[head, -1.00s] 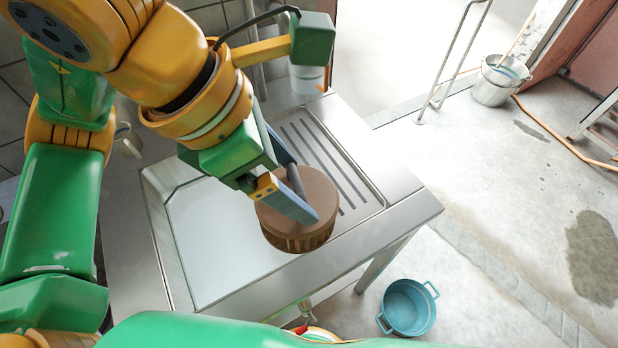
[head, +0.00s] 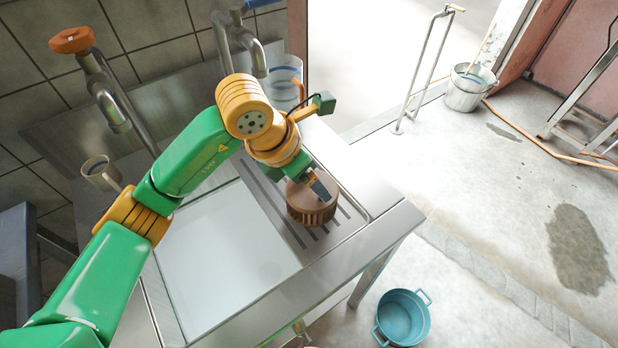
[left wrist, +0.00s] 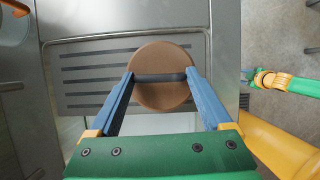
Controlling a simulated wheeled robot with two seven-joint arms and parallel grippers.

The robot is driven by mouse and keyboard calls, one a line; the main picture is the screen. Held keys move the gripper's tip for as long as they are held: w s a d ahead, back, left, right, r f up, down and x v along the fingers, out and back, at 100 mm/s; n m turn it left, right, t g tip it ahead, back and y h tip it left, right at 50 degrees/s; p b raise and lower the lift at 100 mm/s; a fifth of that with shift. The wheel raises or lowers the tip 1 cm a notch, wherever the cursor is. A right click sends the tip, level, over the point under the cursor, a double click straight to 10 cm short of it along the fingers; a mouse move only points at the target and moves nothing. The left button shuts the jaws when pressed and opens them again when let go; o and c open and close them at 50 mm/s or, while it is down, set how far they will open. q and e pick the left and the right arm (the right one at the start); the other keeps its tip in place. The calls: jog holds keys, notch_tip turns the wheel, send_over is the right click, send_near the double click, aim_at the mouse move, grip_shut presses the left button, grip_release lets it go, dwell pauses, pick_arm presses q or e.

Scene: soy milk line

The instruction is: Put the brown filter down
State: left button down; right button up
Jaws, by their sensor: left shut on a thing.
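The brown filter (head: 311,203) is a round, ribbed piece with a flat top and a dark bar across it. In the head view it is at the slotted drainboard (head: 277,208) of the steel sink unit, right of the basin. My left gripper (head: 322,188) is shut on the filter's bar from above. In the left wrist view the two blue fingers (left wrist: 160,78) hold the ends of the bar, over the brown top (left wrist: 163,57). I cannot tell whether the filter's underside touches the board. My right gripper is not in the head view; a green and yellow arm part shows at the wrist view's right edge.
The empty basin (head: 215,265) lies left of the drainboard. Taps (head: 240,45) and a clear jug (head: 284,82) stand at the back, and a mug (head: 100,172) at the left. A blue pot (head: 402,318) is on the floor in front.

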pick_arm(q)
jog(key=shift+f, duration=1.1)
grip_release()
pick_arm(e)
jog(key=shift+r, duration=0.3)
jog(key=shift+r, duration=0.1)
pick_arm(q)
jog(key=b+v, duration=0.1)
jog(key=v, duration=1.1)
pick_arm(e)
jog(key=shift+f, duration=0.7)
